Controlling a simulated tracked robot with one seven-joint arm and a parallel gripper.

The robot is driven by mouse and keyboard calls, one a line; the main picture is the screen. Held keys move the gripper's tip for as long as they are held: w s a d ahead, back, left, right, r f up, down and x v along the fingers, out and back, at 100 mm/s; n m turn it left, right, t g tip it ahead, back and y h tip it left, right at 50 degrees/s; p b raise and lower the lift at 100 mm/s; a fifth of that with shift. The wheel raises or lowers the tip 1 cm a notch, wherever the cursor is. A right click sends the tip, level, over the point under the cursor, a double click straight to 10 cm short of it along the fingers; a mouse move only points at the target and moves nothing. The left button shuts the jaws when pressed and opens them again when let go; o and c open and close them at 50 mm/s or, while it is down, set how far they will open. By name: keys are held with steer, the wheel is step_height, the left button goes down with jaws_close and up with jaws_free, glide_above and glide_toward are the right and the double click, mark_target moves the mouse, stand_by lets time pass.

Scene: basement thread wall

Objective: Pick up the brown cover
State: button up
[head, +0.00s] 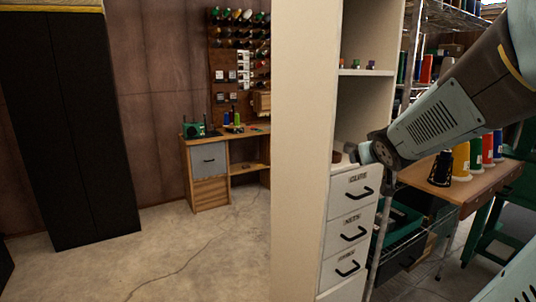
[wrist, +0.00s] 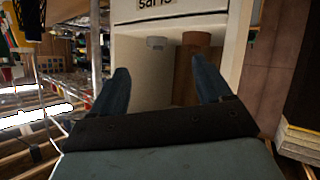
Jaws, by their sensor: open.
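A brown round object, which looks like the brown cover (head: 337,156), sits on the open shelf just above the white drawers in the head view. In the wrist view the brown cover (wrist: 195,62) shows as a brown cylindrical shape ahead of my gripper, close to the right finger in the picture. My gripper (head: 356,152) is at the shelf opening, to the right of the cover. In the wrist view my gripper (wrist: 163,82) has its two dark blue fingers spread apart, with nothing held between them. Whether the right finger touches the cover I cannot tell.
Several thread cones (head: 460,160) stand on a wooden table (head: 450,192) at the right.

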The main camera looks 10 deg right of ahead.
mark_target(339, 153)
steer(key=shift+o, duration=0.6)
steer(key=w+d+t+y, duration=0.1)
steer(key=w+d+f+n+t+y, duration=0.1)
steer(key=w, duration=0.1)
steer(key=w+d+n+t+y, duration=0.1)
steer(key=shift+w+f, duration=0.2)
steer(key=shift+w, duration=0.05)
steer(key=w+a+f+y, duration=0.1)
steer(key=w+y, duration=0.1)
steer(key=w+a+f+n+y, duration=0.1)
steer(key=w+y, duration=0.1)
steer(key=w+a+f+n+t+y, duration=0.1)
steer(key=w+y, duration=0.1)
steer(key=shift+w+a+y, duration=0.15)
steer(key=shift+w+y, duration=0.2)
steer(key=shift+y, duration=0.05)
steer(key=shift+a+x, duration=0.2)
steer(key=shift+x, duration=1.15)
steer(key=shift+a+x, duration=0.2)
steer(key=shift+x, duration=1.1)
steer(key=shift+s+r, duration=0.15)
steer(key=shift+c, duration=0.5)
steer(key=c, duration=0.9)
